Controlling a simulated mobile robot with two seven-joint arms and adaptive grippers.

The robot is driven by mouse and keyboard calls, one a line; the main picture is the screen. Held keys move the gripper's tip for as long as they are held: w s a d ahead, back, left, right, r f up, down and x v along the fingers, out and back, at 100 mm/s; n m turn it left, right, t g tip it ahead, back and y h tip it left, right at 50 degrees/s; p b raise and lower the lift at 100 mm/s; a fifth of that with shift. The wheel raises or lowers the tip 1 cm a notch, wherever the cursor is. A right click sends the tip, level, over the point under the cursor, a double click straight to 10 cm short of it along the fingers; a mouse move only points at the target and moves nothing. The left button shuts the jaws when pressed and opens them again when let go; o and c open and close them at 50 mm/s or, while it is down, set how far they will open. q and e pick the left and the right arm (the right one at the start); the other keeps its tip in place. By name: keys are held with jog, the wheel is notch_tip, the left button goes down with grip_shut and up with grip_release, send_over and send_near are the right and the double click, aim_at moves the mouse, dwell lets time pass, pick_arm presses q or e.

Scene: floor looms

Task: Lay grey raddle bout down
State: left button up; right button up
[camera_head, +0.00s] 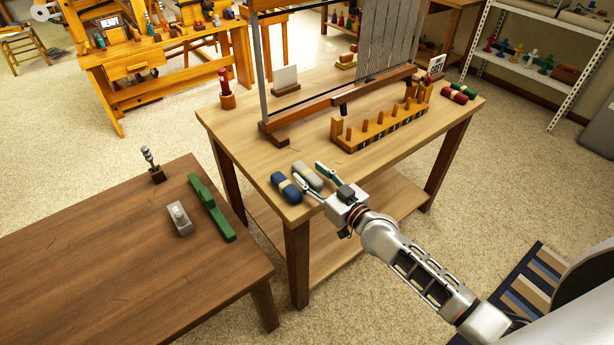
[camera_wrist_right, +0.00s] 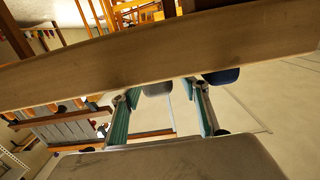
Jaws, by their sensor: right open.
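The grey raddle bout (camera_head: 307,174) lies on the near left corner of the light wooden table (camera_head: 262,148). It has a pale band and sits beside a dark blue bout (camera_head: 285,187). My right gripper (camera_head: 309,172) is open, with one green-padded finger on each side of the grey bout. In the right wrist view, the grey bout (camera_wrist_right: 158,89) shows between the spread fingertips (camera_wrist_right: 160,90). The blue bout (camera_wrist_right: 221,76) is outside them. I cannot tell whether the fingers touch the grey bout. My left gripper is not in view.
A loom frame (camera_head: 340,101) and a pegged raddle rack (camera_head: 382,129) stand behind the bouts. A dark brown table (camera_head: 100,250) with a green tool (camera_head: 211,207) stands left, across a floor gap.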

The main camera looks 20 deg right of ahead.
aim_at(307, 172)
jog(key=shift+x, duration=1)
jog(key=shift+f, duration=0.1)
jog(key=c, duration=1.1)
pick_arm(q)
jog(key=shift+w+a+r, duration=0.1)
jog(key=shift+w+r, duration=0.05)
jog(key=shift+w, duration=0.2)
pick_arm(e)
grip_shut()
jog(key=shift+w+r, duration=0.1)
jog(key=shift+r, duration=0.45)
notch_tip(307, 172, up, 19)
jog(key=p, duration=0.7)
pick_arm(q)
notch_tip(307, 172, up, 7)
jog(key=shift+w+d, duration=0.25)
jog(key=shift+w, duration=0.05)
pick_arm(e)
jog(key=s+d+m+h, duration=0.2)
jog(key=s+h, duration=0.1)
jog(key=s, duration=0.7)
jog(key=s+d+m+t+h, duration=0.1)
jog(key=s+d+m+h, duration=0.1)
jog(key=s, duration=0.9)
jog(key=shift+d+f+h, duration=0.2)
jog(key=shift+d+h, duration=0.25)
jog(key=shift+h, duration=0.05)
